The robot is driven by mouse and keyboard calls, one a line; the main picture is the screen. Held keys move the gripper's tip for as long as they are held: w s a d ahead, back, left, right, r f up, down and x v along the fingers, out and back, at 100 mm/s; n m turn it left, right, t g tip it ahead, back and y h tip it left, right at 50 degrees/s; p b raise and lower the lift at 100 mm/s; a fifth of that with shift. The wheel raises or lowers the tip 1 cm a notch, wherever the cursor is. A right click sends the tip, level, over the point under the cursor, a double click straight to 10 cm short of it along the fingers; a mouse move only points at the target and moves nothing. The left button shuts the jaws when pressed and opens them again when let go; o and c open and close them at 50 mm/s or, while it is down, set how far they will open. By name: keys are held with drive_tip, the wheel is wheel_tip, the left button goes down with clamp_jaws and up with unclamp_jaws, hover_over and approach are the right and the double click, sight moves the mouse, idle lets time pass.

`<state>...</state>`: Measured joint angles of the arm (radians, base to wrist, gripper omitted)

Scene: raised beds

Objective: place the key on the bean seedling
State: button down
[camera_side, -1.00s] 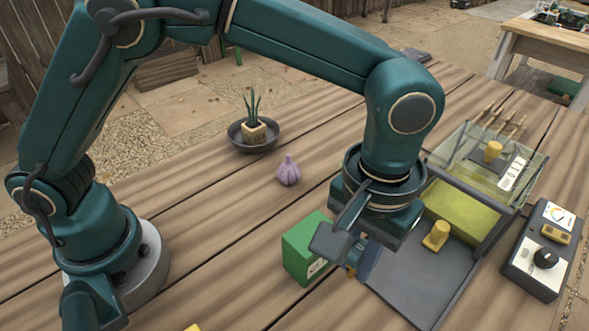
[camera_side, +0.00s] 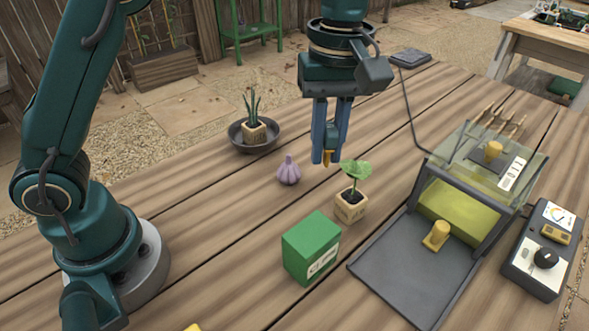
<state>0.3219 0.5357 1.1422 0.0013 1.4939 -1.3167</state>
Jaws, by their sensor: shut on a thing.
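My gripper (camera_side: 329,158) points down above the table, with its blue fingers shut on a small brass-yellow thing, which I take to be the key (camera_side: 328,157). Most of the key is hidden between the fingers. The bean seedling (camera_side: 354,182), a green-leaved sprout in a small pale cube pot, stands upright on the table. In the picture, the gripper is up and slightly left of the seedling, apart from it.
A green box (camera_side: 311,248) stands in front of the seedling, and a purple garlic bulb (camera_side: 288,170) lies to its left. A potted plant sits in a dark bowl (camera_side: 240,136). A clear-sided case (camera_side: 472,203) with a grey tray and a meter box (camera_side: 541,250) are at right.

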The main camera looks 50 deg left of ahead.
drive_tip(key=w+a+r+n, duration=0.2)
drive_tip(key=w+a+n, duration=0.3)
drive_tip(key=a, duration=0.4)
drive_tip(key=n, duration=0.2)
hover_over(351, 195)
wheel_tip(351, 195, down, 7)
drive_tip(key=shift+f, duration=2.05)
drive_tip(key=shift+f, duration=0.15)
drive_tip(key=c, duration=0.8)
unclamp_jaws()
drive_tip(key=shift+c, duration=0.2)
